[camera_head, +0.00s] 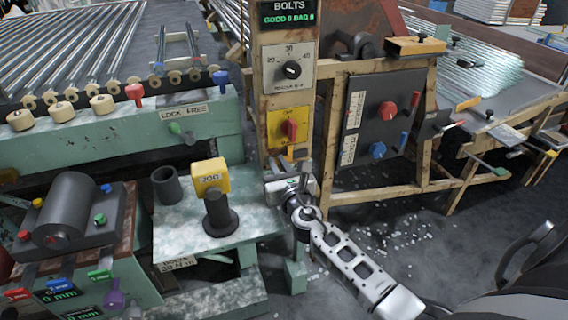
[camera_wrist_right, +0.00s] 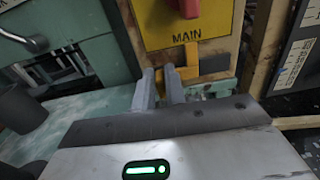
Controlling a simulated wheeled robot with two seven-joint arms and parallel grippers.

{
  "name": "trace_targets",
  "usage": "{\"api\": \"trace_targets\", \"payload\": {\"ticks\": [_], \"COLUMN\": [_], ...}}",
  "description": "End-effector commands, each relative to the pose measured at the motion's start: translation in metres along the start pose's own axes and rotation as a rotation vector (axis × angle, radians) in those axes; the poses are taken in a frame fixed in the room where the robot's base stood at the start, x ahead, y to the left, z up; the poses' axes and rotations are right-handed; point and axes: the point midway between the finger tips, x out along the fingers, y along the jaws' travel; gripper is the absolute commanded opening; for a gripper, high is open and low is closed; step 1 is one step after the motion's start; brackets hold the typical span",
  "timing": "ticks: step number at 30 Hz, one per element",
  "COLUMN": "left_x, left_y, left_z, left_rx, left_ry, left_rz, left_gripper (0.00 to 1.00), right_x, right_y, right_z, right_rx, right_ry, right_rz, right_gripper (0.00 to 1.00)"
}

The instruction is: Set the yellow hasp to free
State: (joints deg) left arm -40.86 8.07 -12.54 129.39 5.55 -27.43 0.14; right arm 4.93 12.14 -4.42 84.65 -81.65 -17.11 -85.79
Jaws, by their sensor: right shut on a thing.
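The yellow hasp (camera_wrist_right: 192,62) is a small yellow-orange bracket just below the yellow MAIN switch panel (camera_wrist_right: 185,22) in the right wrist view. In the head view that panel (camera_head: 289,128) is on the rusty post, with a red switch handle (camera_head: 290,131). My right gripper (camera_head: 293,166) is low on the post, just under the panel. In the right wrist view its two grey fingers (camera_wrist_right: 160,82) are close together at the hasp, shut on it. The fingers hide part of the hasp, and its exact setting cannot be told. My left gripper is not in view.
A green bench top (camera_head: 240,232) with a yellow-headed post (camera_head: 210,177) and a dark cup (camera_head: 167,185) is left of the gripper. A black panel (camera_head: 378,118) with red and blue knobs is to the right. White bits litter the floor.

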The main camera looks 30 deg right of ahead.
Motion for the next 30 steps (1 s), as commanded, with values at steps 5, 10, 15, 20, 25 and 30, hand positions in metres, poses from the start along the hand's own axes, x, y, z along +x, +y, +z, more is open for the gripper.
{"api": "trace_targets", "payload": {"ticks": [5, 10, 15, 20, 25, 30], "left_x": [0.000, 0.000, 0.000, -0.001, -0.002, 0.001], "left_y": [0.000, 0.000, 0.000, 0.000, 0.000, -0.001], "left_z": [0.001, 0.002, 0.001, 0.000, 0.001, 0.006], "left_rx": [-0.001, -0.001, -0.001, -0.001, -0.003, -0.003], "left_ry": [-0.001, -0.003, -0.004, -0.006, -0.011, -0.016], "left_rz": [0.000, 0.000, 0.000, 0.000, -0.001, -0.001], "left_gripper": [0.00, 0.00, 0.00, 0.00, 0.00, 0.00], "right_x": [-0.001, -0.001, -0.003, -0.021, -0.060, -0.102], "right_y": [0.005, 0.004, 0.003, 0.003, 0.003, 0.003], "right_z": [-0.001, -0.001, -0.001, 0.000, -0.001, -0.003], "right_rx": [0.003, 0.002, 0.001, 0.001, 0.000, 0.002], "right_ry": [0.002, 0.001, 0.001, 0.002, 0.004, 0.004], "right_rz": [0.012, 0.009, 0.008, 0.009, 0.010, 0.010], "right_gripper": [0.32, 0.35, 0.35, 0.35, 0.35, 0.35]}}
